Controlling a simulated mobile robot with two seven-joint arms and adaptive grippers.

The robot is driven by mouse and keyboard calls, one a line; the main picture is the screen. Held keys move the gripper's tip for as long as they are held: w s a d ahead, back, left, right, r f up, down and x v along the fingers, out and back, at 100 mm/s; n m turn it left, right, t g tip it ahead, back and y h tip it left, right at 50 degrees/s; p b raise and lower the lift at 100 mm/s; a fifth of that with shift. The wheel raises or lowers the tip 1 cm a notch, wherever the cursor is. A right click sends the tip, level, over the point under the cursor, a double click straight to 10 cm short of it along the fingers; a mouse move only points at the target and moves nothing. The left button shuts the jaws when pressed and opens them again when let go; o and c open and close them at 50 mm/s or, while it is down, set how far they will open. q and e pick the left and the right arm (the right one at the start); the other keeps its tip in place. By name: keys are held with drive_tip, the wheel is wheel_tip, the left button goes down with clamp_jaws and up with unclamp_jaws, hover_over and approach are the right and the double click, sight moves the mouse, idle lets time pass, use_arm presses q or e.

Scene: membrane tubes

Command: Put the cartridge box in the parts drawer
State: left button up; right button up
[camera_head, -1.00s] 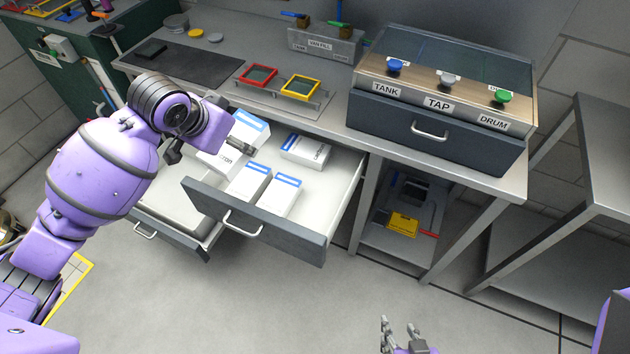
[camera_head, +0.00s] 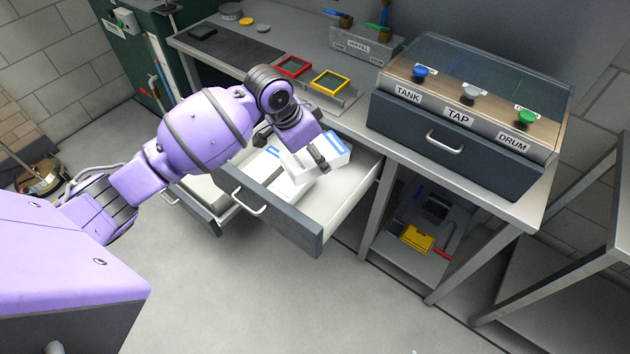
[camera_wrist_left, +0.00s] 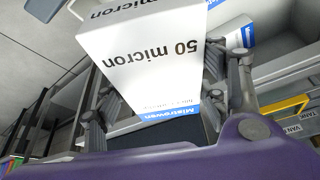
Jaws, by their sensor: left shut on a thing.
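My left gripper (camera_head: 322,158) is shut on a white cartridge box (camera_head: 336,147) with a blue band. In the left wrist view the held box (camera_wrist_left: 150,60) reads "50 micron" and sits between the fingers, tilted. The gripper and box are over the open drawer (camera_head: 272,218), which has a dark front and a pale inside. Whether the held box touches anything in it is unclear. Other white boxes (camera_head: 257,166) lie in the drawer, partly hidden by my arm and the held box. One blue-banded box (camera_wrist_left: 239,32) shows behind it in the wrist view. My right gripper is out of view.
A lower drawer (camera_head: 196,207) is open at the left. A shut drawer (camera_head: 440,150) sits under the TANK, TAP and DRUM panel. Red (camera_head: 293,66) and yellow (camera_head: 330,81) frames lie on the bench above. The open drawer's right part looks clear.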

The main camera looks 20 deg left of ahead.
use_arm(q)
wheel_tip(320, 180, down, 15)
drive_tip(key=shift+s+r+b, duration=0.1)
drive_tip(key=shift+r+b, duration=0.05)
drive_tip(key=shift+b, duration=0.5)
drive_tip(key=shift+f, duration=0.4)
drive_tip(key=shift+c, duration=0.7)
drive_tip(key=o, duration=1.5)
